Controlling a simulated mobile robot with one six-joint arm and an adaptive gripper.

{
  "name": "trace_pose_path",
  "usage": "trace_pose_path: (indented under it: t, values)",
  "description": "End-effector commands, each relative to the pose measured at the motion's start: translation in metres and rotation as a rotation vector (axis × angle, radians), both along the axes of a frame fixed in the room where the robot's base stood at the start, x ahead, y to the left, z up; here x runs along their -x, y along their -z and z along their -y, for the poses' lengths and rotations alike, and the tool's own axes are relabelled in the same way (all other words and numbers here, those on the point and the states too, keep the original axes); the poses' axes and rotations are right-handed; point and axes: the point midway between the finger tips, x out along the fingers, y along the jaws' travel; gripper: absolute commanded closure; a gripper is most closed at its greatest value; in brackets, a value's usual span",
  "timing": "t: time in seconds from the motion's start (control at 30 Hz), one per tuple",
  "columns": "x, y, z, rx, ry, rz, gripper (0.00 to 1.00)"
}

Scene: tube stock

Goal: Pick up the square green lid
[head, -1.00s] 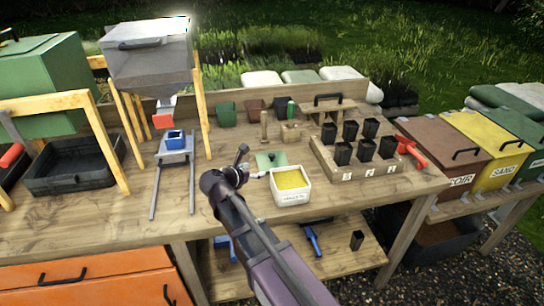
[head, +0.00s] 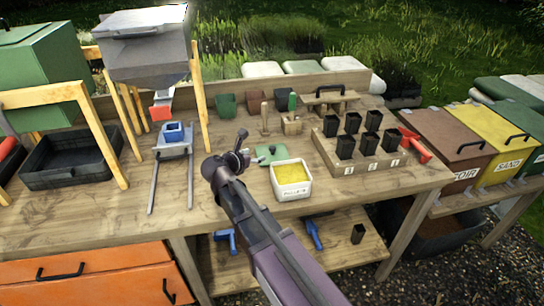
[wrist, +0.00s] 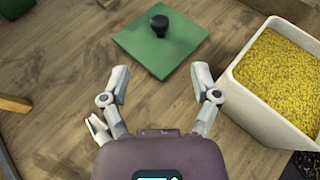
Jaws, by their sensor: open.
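The square green lid (wrist: 143,48) lies flat on the wooden bench, with a dark round knob (wrist: 160,24) standing on it. In the head view the lid (head: 268,154) shows behind and left of the white tub, partly hidden. My gripper (wrist: 160,72) is open and empty; in the wrist view its two fingers point toward the lid's near edge, apart from it and from the knob. In the head view my gripper (head: 246,158) is just left of the lid, small and partly hidden by its own wrist.
A white tub (head: 292,194) of yellow grains stands close to the lid's right; its rim (wrist: 240,92) is near my right finger. Small black pots (head: 345,146) stand in a wooden rack farther right. Wooden tools (head: 291,124) stand behind the lid. Bare bench lies left.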

Motion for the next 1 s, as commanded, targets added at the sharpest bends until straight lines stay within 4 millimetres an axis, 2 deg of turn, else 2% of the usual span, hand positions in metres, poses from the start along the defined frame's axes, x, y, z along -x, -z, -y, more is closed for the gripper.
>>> trace_pose_path:
  t: [0.4,1.0]
  values:
    - [-0.048,0.024,0.026,0.0,0.001,0.0,0.21]
    - [-0.057,0.027,0.031,0.0,-0.001,0.0,0.21]
